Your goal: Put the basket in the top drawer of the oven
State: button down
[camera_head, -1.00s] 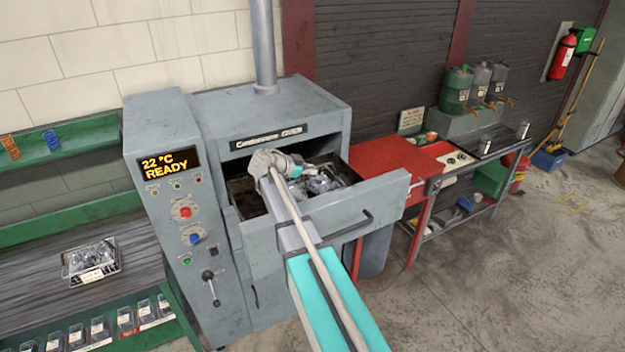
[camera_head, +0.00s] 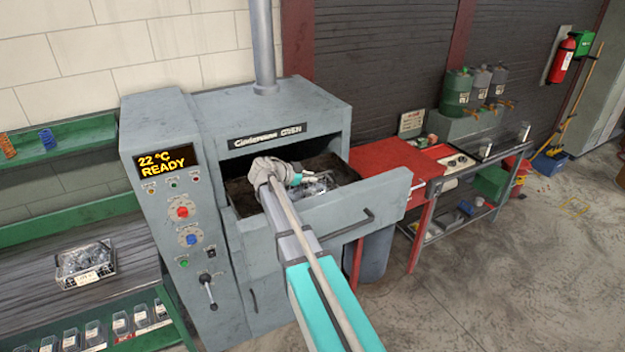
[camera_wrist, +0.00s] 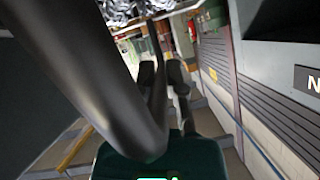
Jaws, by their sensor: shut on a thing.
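The grey oven (camera_head: 270,106) has its top drawer (camera_head: 345,212) pulled out. The basket of shiny metal parts (camera_head: 314,186) is low inside this drawer, partly hidden by my wrist and the drawer front. Its parts also show at the top of the wrist view (camera_wrist: 122,10). My gripper (camera_head: 302,179) reaches over the drawer front and is shut on the basket. The wrist view shows its dark fingers (camera_wrist: 162,78), but the exact contact is unclear. I cannot tell whether the basket rests on the drawer floor.
Another basket of metal parts (camera_head: 84,264) stands on the left bench. The oven's control panel (camera_head: 166,163) reads 22 °C READY. A red table (camera_head: 388,158) stands close to the drawer's right side. Bare floor lies in front on the right.

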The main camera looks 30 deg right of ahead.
jog(key=c, duration=0.7)
grip_release()
jog(key=shift+a+r, duration=0.1)
jog(key=p+v, duration=0.5)
jog(key=v, duration=0.7)
